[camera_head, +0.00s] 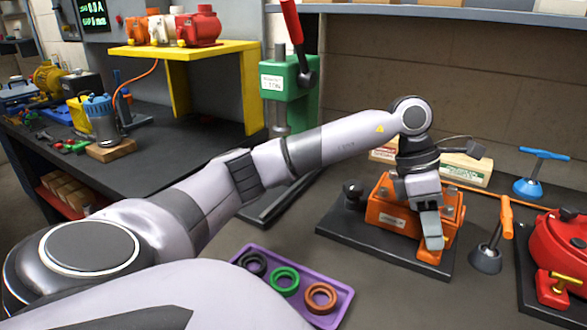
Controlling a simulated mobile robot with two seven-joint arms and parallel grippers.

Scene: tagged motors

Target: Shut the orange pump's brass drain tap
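The orange pump (392,212), a block-shaped body with a pale label, sits on a dark base plate (352,236) on the bench, right of centre. My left arm reaches across from the left, and its gripper (433,238) points down at the pump's front right side, overlapping it in the view. An orange part (428,257) shows just below the fingertips. I see no brass drain tap on the orange pump; the gripper covers that part of it. I cannot tell whether the fingers are apart or touching anything. My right gripper is out of view.
A red pump (557,245) with a brass tap (555,286) stands at the right edge. An orange-handled tool (488,250) stands between the pumps. A purple tray (334,314) of rings lies in front. A green press (290,82) stands behind my arm.

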